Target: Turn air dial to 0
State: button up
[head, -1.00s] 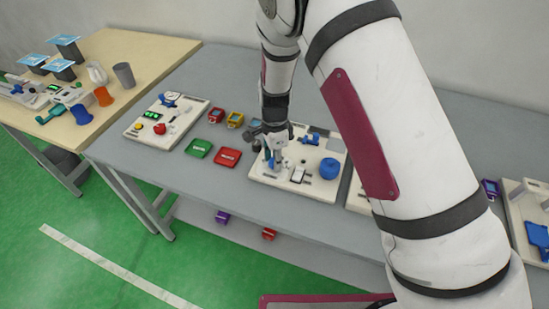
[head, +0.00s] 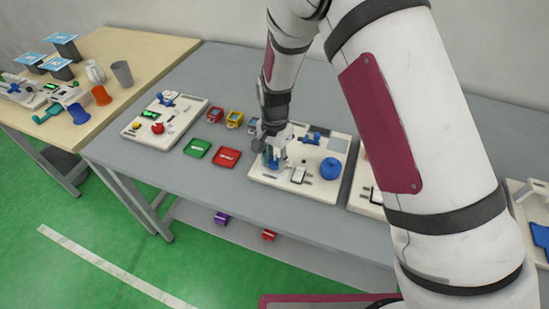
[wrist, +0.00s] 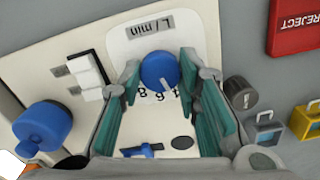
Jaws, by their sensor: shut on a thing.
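The air dial is a round blue knob (wrist: 160,70) on a white plate marked "L/min" (wrist: 150,27). In the wrist view, digits such as 8, 6 and 4 show just below the knob; the rest of the scale is hidden or unclear. My gripper (wrist: 160,75) has its teal-padded fingertips on either side of the knob and is shut on it. In the head view, my gripper (head: 272,153) is down at the left part of the cream board (head: 257,181), and its fingers hide most of the dial.
On the same board are a white rocker switch (wrist: 87,75), a large blue knob (wrist: 42,130) and a small blue lever (wrist: 142,150).

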aim_at(274, 161)
jog(key=n+b, duration=0.1)
jog(key=n, duration=0.5)
jog(key=shift+n, duration=0.3)
jog(key=n+b, duration=0.2)
jog(key=n, duration=0.3)
jog(key=shift+n, duration=0.3)
jog(key=o, duration=1.1)
jog(key=shift+o, duration=0.2)
jog(key=shift+r, duration=0.1)
notch_tip(274, 161, up, 12)
